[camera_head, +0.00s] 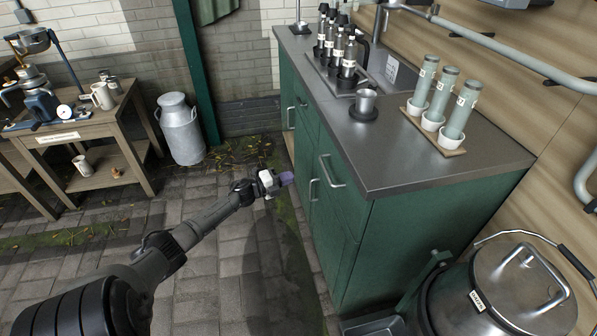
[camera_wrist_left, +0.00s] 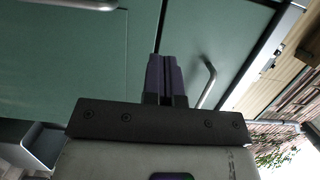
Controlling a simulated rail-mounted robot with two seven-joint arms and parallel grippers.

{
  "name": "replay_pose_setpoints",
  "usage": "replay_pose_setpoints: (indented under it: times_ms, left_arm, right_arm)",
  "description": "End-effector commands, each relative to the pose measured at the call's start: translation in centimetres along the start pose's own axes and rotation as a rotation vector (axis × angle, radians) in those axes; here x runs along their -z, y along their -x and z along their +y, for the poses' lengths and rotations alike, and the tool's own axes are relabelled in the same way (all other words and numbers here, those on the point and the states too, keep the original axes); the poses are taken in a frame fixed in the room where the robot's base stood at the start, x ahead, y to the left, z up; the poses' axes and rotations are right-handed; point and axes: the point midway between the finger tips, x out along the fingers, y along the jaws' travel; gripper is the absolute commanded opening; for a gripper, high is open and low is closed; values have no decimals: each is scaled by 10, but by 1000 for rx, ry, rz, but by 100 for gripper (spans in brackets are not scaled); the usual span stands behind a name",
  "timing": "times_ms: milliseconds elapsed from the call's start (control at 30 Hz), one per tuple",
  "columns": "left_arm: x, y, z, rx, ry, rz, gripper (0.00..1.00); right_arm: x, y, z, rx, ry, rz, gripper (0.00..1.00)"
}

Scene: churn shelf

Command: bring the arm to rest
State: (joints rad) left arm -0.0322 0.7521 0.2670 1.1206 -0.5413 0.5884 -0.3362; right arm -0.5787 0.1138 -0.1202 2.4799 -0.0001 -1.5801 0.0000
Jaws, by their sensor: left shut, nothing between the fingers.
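My left gripper (camera_head: 287,178) reaches in from the left in the head view, over the paved floor in front of the green cabinet (camera_head: 405,225). Its purple fingers are together with nothing between them. They also show closed in the left wrist view (camera_wrist_left: 165,78), with the green cabinet front (camera_wrist_left: 120,55) and a metal handle (camera_wrist_left: 208,85) behind them. The arm is stretched out, and the fingertips look apart from the cabinet. My right gripper is in neither view.
The metal counter (camera_head: 430,165) holds a bottle rack, a small metal cup (camera_head: 366,101) and three tubes on a wooden base (camera_head: 448,148). A lidded metal pot (camera_head: 520,285) stands front right. A milk churn (camera_head: 181,130) and wooden table (camera_head: 75,135) stand left. Floor between is clear.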

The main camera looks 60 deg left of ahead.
Motion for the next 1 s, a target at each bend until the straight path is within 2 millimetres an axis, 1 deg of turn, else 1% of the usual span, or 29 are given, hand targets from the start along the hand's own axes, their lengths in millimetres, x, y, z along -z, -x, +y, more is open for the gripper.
replay_pose_setpoints:
  times_ms: [33,200,400,600,867,967,1000]
  left_arm:
    - [-2,11,-2,-4,1,-2,0]
    - [-8,37,-1,-3,2,-1,0]
    - [-13,56,0,-2,0,-1,0]
    - [-15,62,0,0,0,-1,0]
    - [-15,62,1,-3,23,-6,0]
    - [-29,63,7,-35,57,-91,0]
    - [-37,64,10,-54,75,-145,0]
  right_arm:
    - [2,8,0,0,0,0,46]
    - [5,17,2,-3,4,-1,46]
    - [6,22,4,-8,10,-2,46]
    - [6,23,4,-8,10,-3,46]
    - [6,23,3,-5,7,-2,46]
    - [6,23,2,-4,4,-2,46]
    - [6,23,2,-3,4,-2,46]
